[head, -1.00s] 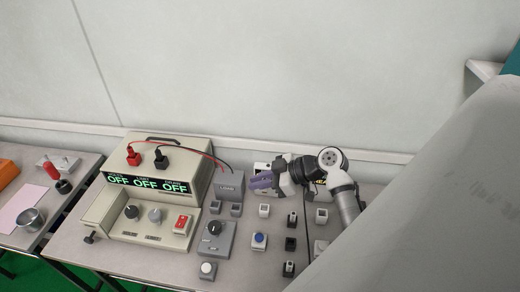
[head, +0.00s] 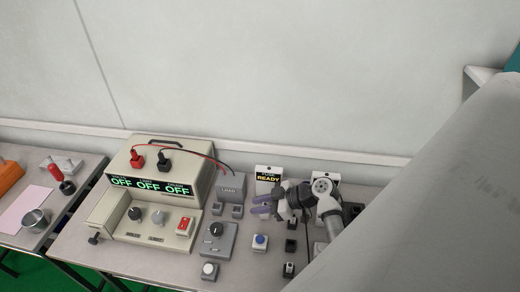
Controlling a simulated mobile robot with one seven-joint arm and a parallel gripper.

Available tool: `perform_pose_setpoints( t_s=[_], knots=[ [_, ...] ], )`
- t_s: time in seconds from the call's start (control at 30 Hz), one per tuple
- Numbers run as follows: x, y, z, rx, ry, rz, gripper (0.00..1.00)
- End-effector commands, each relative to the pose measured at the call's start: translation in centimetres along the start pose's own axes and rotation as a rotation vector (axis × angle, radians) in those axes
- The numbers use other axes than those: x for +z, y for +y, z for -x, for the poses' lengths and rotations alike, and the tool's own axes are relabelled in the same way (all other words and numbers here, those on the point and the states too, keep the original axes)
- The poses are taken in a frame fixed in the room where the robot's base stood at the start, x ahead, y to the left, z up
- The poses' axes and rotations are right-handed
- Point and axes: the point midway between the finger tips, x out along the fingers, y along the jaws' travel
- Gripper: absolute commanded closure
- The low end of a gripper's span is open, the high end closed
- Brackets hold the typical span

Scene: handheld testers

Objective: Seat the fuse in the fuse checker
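A white upright tester with a dark screen reading READY (head: 268,178) stands at the back of the table; a small line above that word is too small to read, so I cannot tell if it is the fuse checker. My gripper (head: 262,204) is in front of it, pointing left, its two purple fingers apart with a gap between them. It looks open, and I see nothing clearly held. I cannot make out a fuse; one may be hidden by the gripper or arm.
A beige bench unit (head: 150,205) with three OFF readings stands left, with red and black leads running to a grey LOAD box (head: 230,187). A grey knob box (head: 216,238), a blue button (head: 260,241) and several small blocks stand in front. My arm covers the right side.

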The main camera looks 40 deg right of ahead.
Motion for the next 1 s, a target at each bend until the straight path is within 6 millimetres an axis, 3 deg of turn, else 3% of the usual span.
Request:
perform_pose_setpoints(
  t_s=[0.1,0.47,0.83,1.0],
  knots=[
    [0.0,0.0,0.0,0.000,0.000,0.000,0.65],
    [-0.1,0.0,0.6,0.001,-0.001,0.000,0.65],
    [0.0,0.1,6.3,0.005,-0.005,-0.002,0.65],
    [-0.1,0.0,7.6,0.002,-0.001,0.000,0.65]
  ],
)
